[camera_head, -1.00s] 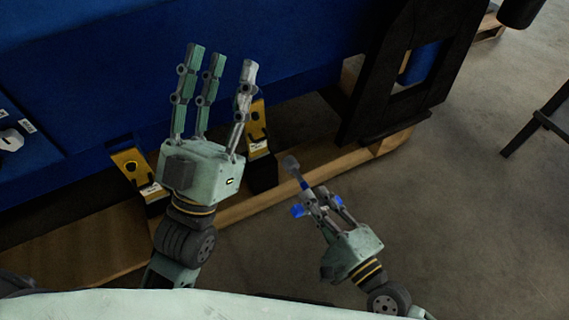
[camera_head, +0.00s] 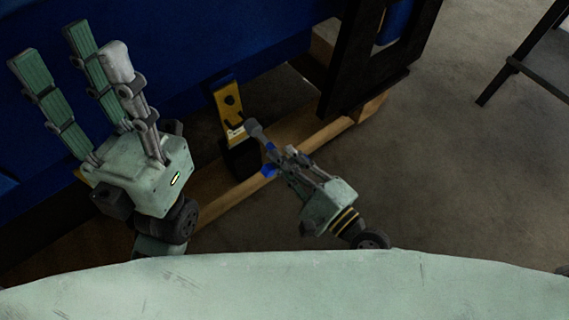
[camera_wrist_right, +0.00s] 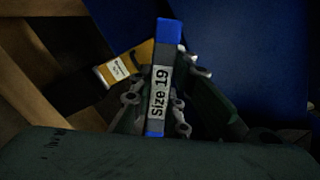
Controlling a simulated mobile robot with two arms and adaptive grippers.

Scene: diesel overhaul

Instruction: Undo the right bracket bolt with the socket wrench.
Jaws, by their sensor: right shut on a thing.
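My right gripper (camera_head: 281,164) is shut on the socket wrench (camera_head: 255,130), which has blue parts and a grey head. In the right wrist view the wrench's blue and grey handle (camera_wrist_right: 167,34) carries a label reading "Size 19". The yellow right bracket (camera_head: 223,88) has a dark round spot; it also shows behind the wrench in the wrist view (camera_wrist_right: 143,52). The wrench head is near the bracket's lower end; I cannot tell whether they touch. The bolt is not clearly discernible. My left gripper (camera_head: 72,50) is open and empty, with its fingers spread, at the left.
A large blue body (camera_head: 190,40) fills the back. A wooden pallet beam (camera_head: 318,143) runs below it. A black frame (camera_head: 350,60) stands to the right of the bracket. A dark stand leg (camera_head: 520,55) is at the far right. The concrete floor (camera_head: 440,170) between is open.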

